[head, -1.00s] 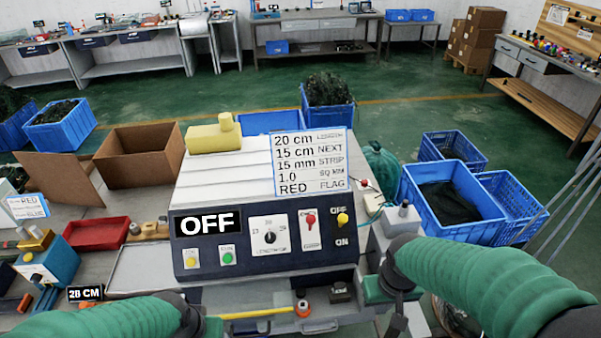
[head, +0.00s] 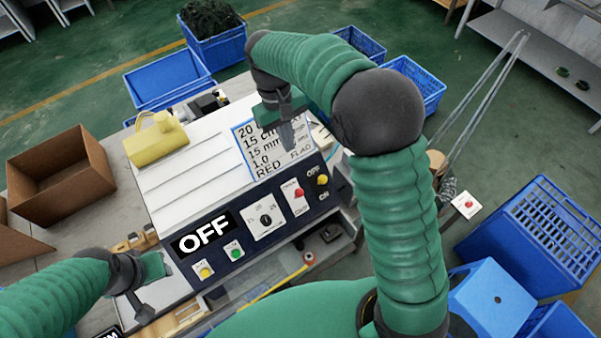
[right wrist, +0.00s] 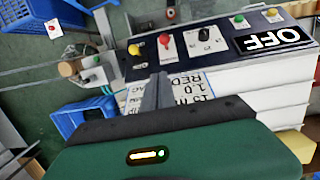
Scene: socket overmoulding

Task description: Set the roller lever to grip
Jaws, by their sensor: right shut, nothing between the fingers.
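The machine's dark control panel (head: 250,225) carries a red-knobbed lever (head: 299,193) on a white plate and a yellow-knobbed lever (head: 322,181) beside an OFF/ON label. The print by the red lever is too small to read surely. Both levers also show in the right wrist view, the red one (right wrist: 165,41) and the yellow one (right wrist: 134,49). My right gripper (head: 288,138) is shut and empty, above the white instruction card behind the panel, apart from both levers. My left gripper (head: 150,292) is low at the panel's left; its jaw opening is unclear.
A black dial (head: 266,218), a green button (head: 234,252) and a yellow button (head: 204,271) share the panel. A black OFF display (head: 204,234) is at its left. A yellow part (head: 156,142) lies on the machine's top. Blue crates (head: 535,230) stand at right.

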